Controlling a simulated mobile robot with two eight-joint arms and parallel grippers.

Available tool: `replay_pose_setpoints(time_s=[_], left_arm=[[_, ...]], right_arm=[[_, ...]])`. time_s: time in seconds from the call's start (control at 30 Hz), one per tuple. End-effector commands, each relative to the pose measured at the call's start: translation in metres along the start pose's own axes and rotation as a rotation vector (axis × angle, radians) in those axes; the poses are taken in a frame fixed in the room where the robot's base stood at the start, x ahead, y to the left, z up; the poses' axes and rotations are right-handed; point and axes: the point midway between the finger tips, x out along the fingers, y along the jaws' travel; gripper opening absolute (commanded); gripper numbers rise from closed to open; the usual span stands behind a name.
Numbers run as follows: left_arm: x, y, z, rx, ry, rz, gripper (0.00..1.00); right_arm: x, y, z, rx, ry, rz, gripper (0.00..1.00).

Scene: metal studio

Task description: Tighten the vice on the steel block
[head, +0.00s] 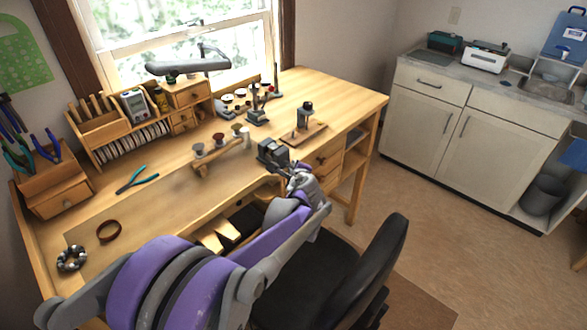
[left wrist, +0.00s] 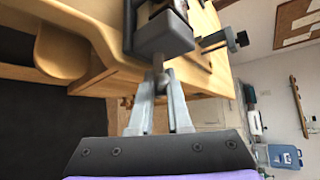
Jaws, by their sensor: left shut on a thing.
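The dark grey vice (head: 272,154) is fixed at the front edge of the wooden workbench. It also shows close up in the left wrist view (left wrist: 163,36). My left gripper (head: 296,172) is at the front of the vice. In the left wrist view the fingers (left wrist: 159,80) converge and are shut on the vice handle (left wrist: 158,65), a small part at the vice's near end. I cannot clearly make out the steel block between the jaws. My right gripper is not in view.
The workbench (head: 180,182) holds teal-handled pliers (head: 137,180), a wooden rack with small cups (head: 218,152) and a small stand (head: 304,115) near the vice. A black chair (head: 370,270) stands close to my left arm. Floor toward the cabinets (head: 430,118) is clear.

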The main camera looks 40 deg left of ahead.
Motion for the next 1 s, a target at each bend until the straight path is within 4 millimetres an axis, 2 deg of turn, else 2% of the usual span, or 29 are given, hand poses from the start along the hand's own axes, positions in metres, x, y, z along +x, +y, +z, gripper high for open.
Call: replay_pose_setpoints(time_s=[0.3, 0.77, 0.8, 0.93, 1.0], left_arm=[[0.0002, -0.0010, 0.0005, 0.068, -0.001, 0.065, 0.00], [0.0003, -0.0010, 0.0005, 0.076, -0.002, 0.071, 0.00], [0.0003, -0.0010, 0.0005, 0.076, -0.002, 0.071, 0.21], [0.0003, -0.0007, 0.0005, 0.075, -0.002, 0.071, 0.45], [0.0003, -0.0006, 0.0004, 0.075, -0.002, 0.071, 0.46]], right_arm=[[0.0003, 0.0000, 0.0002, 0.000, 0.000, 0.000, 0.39], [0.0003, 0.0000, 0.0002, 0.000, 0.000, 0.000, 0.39], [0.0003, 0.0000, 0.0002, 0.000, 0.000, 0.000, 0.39], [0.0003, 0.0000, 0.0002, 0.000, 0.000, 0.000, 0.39], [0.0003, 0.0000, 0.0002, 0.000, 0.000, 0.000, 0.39]])
